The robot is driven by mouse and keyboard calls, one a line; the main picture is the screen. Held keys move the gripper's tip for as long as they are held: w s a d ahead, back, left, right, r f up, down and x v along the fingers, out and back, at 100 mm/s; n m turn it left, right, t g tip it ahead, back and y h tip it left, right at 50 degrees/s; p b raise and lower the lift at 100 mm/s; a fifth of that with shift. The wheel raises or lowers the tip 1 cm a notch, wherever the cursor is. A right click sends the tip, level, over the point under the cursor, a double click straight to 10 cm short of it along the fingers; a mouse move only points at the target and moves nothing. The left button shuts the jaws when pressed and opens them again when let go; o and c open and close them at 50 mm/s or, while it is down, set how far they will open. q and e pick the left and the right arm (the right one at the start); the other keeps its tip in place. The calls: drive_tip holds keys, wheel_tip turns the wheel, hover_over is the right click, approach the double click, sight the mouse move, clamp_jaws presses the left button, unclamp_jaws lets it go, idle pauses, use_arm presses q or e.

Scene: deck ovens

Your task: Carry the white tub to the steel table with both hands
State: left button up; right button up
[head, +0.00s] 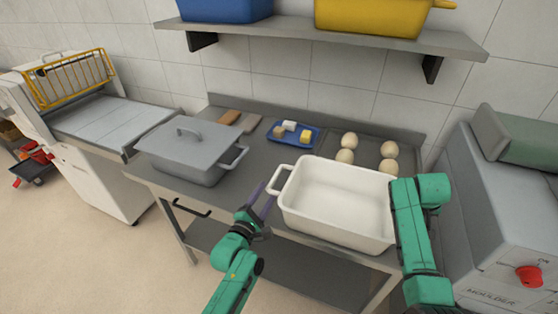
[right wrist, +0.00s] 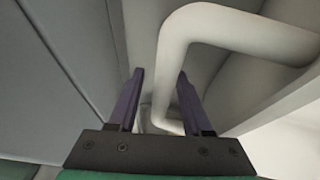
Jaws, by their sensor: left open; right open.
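The white tub (head: 335,205) stands upright and looks empty on the front right part of the steel table (head: 260,150). Its left handle (head: 279,180) faces my left gripper (head: 262,200), which is open just below and beside that handle; I cannot tell whether they touch. My right arm reaches over the tub's right end and hides the right handle and gripper in the head view. In the right wrist view my right gripper (right wrist: 160,82) is open, with part of the white handle (right wrist: 240,25) between its purple fingers.
A grey lidded pan (head: 190,150) stands left of the tub. A blue tray (head: 293,134) with small blocks and several dough balls (head: 349,140) lie behind it. A wall shelf (head: 330,35) hangs above. A moulder machine (head: 490,210) stands close on the right.

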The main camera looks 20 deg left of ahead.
drive_tip(key=shift+s+r, duration=0.1)
drive_tip(key=shift+a+r, duration=0.1)
drive_tip(key=shift+r, duration=0.05)
use_arm(q)
drive_tip(key=s, duration=0.5)
drive_tip(key=shift+s+a, duration=0.1)
drive_tip(key=shift+a, duration=0.15)
use_arm(e)
drive_tip(key=v, duration=1.1)
drive_tip(key=shift+s+r, duration=0.25)
use_arm(q)
drive_tip(key=shift+s, duration=0.1)
use_arm(e)
drive_tip(key=shift+s+a, duration=0.1)
